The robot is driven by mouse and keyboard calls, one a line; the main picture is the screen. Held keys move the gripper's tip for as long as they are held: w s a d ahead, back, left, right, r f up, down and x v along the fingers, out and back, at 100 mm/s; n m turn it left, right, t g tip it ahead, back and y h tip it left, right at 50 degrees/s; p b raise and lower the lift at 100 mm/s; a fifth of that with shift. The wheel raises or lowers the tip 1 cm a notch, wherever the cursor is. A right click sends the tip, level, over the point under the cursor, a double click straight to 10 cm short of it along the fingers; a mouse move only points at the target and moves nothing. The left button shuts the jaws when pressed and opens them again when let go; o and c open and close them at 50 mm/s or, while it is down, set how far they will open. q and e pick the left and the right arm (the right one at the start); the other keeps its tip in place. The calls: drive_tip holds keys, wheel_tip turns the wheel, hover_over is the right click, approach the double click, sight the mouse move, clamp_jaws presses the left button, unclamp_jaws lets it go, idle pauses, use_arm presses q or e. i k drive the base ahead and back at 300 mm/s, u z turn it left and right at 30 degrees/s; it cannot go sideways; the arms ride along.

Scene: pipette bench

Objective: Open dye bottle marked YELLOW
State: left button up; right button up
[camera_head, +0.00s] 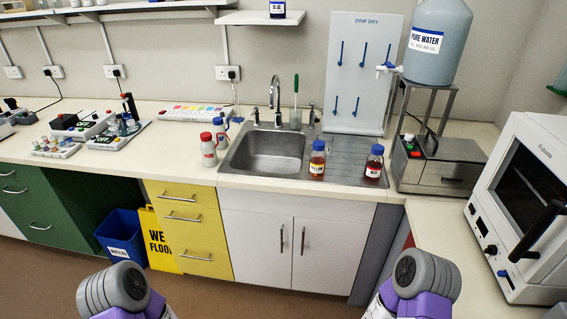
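Two amber dye bottles with blue caps stand upright on the ribbed draining board right of the sink. The left bottle (317,162) has a pale label with a yellowish tint. The right bottle (374,165) has a pale label with a dark band. The writing on both is too small to read, so I cannot tell for certain which is marked YELLOW. Both caps appear to be on. Only grey and purple parts of my two arms show at the bottom edge, well short of the counter. Neither gripper's fingers are in view.
The sink (268,153) lies left of the bottles, with red- and blue-capped containers (208,150) beside it. A drip-dry rack (362,70) stands behind. A water still (440,165) and an oven (520,200) stand right. A bottle marked BLUE (277,9) sits on the shelf.

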sight(317, 162)
drive_tip(key=u, duration=0.95)
drive_tip(key=i, duration=1.15)
drive_tip(key=z, duration=0.6)
